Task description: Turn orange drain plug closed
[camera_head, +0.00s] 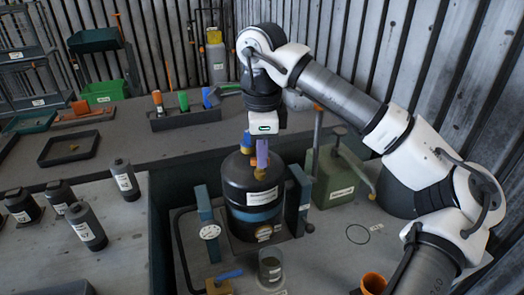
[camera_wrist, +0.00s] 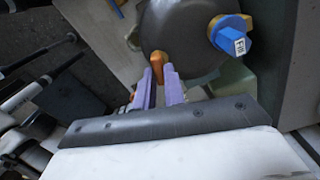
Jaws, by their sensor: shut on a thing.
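The orange drain plug (camera_wrist: 159,60) stands on the dark round top of the housing (camera_wrist: 190,35). In the head view, the housing (camera_head: 252,222) is a dark upright cylinder with a white label and a blue band. My gripper (camera_head: 261,158) points down at the housing's top, its purple fingers shut on the plug. In the wrist view, the gripper (camera_wrist: 160,74) has its fingertips on either side of the plug, whose lower part is partly hidden. A blue cap (camera_wrist: 230,35) on a yellow base, with a white tag, sits beside it on the housing.
Blue posts (camera_head: 205,222) flank the housing, with a round gauge (camera_head: 210,232) at the left. A green can (camera_head: 340,178) stands close at the right. A clear jar (camera_head: 270,268) and an orange cup (camera_head: 373,282) are in front. Dark bottles (camera_head: 87,228) stand on the left table.

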